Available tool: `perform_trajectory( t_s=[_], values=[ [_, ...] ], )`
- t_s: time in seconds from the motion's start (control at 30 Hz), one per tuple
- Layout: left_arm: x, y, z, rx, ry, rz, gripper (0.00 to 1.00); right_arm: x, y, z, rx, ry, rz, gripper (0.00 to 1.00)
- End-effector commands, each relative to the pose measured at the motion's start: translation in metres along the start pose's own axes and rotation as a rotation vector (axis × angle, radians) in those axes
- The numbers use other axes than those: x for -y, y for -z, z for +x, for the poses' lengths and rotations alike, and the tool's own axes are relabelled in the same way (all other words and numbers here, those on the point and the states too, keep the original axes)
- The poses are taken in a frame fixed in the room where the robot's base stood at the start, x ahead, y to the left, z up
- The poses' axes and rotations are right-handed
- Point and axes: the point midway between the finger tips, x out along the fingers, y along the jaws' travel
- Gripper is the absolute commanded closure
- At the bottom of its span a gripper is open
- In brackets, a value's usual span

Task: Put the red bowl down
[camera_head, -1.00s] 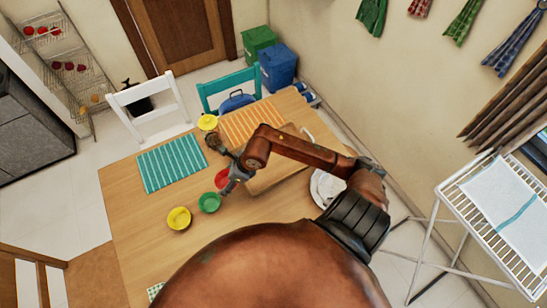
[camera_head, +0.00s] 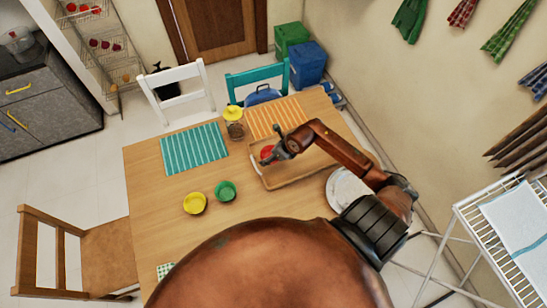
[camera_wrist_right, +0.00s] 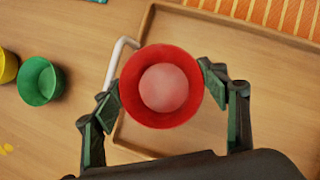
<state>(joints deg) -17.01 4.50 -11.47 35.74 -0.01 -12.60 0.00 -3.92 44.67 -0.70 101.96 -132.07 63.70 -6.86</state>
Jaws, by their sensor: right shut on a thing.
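The red bowl (camera_head: 267,152) is in my right gripper (camera_head: 270,159), over the left part of the wooden tray (camera_head: 300,176). In the right wrist view the red bowl (camera_wrist_right: 161,117) sits between the two fingers of my right gripper (camera_wrist_right: 160,82), which are shut on its sides. Its round pale-red inside faces the camera. The bowl overlaps the tray's left edge and white handle (camera_wrist_right: 121,55) in that view. I cannot tell how high its base is above the tray. My left gripper is not in view.
A green bowl (camera_head: 225,191) and a yellow bowl (camera_head: 194,203) stand on the table left of the tray. A jar with a yellow lid (camera_head: 234,122) stands behind it. White plates (camera_head: 340,190) lie to the right. The rest of the tray looks clear.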

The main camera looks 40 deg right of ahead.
Motion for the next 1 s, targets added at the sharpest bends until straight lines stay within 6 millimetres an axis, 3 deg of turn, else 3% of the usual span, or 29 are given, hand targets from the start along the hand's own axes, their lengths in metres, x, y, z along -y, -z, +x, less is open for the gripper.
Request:
perform_trajectory(
  t_s=[0.3, 0.5, 0.77, 0.8, 1.0],
  values=[
    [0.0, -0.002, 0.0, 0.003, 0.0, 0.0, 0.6, 0.017, 0.012, 0.018, -0.001, -0.001, 0.002, 0.57],
    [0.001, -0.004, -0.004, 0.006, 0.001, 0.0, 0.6, 0.015, 0.024, 0.041, 0.001, -0.002, 0.002, 0.57],
    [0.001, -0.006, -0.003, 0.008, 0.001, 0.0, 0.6, 0.015, 0.026, 0.043, 0.0, 0.0, -0.002, 0.57],
    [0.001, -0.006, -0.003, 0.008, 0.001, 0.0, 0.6, 0.015, 0.026, 0.043, 0.0, 0.0, -0.002, 0.32],
    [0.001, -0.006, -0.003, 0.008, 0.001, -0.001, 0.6, 0.015, 0.026, 0.043, 0.0, -0.001, -0.001, 0.18]
  ],
)
